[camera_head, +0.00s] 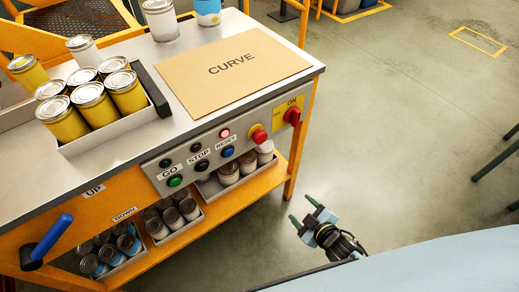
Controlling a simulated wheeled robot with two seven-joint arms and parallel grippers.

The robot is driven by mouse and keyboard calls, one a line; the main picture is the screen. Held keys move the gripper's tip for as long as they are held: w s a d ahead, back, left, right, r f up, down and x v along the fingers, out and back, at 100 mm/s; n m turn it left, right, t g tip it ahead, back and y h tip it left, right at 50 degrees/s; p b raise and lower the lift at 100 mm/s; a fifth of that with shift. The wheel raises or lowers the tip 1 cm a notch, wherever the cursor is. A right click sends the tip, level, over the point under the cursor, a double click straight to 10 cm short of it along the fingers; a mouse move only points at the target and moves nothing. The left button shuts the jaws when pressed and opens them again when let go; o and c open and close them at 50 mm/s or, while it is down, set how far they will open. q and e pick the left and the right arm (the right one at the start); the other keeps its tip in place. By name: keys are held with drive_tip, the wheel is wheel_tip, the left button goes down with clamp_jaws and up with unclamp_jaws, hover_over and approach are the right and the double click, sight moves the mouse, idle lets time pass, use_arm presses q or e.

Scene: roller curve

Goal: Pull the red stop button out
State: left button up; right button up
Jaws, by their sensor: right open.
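The red stop button (260,136) is a mushroom head on a yellow base, on the control panel (158,184) at the front of the workbench. I cannot tell from this view how far out it stands. My right gripper (301,210) is open and empty. It is over the floor, in front of the bench, below and to the right of the button, and apart from it. Its green-tipped fingers point up and left. My left gripper is not in view.
A red rotary switch (292,116) marked ON sits right of the button. Green (175,181), black (202,165) and blue (228,151) buttons sit left, and a red lamp (225,133) glows. A blue-handled lever (47,243) sticks out at left. Floor (400,130) at right is clear.

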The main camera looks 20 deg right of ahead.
sight(262, 139)
drive_tip(key=w+a+r+n+t+y+b, duration=0.2)
drive_tip(key=w+r+n, duration=0.1)
drive_tip(key=r, duration=0.4)
drive_tip(key=w+a+r+n+t+y+b, duration=0.1)
drive_tip(key=w+r+n+t+y, duration=0.2)
drive_tip(key=r, duration=0.5)
drive_tip(key=shift+h, duration=0.5)
drive_tip(key=b+x, duration=0.2)
drive_tip(key=x, duration=1.1)
drive_tip(key=shift+a+f, duration=0.1)
drive_tip(key=shift+f, duration=0.05)
drive_tip(key=shift+w+a, duration=0.15)
drive_tip(key=shift+w, duration=0.25)
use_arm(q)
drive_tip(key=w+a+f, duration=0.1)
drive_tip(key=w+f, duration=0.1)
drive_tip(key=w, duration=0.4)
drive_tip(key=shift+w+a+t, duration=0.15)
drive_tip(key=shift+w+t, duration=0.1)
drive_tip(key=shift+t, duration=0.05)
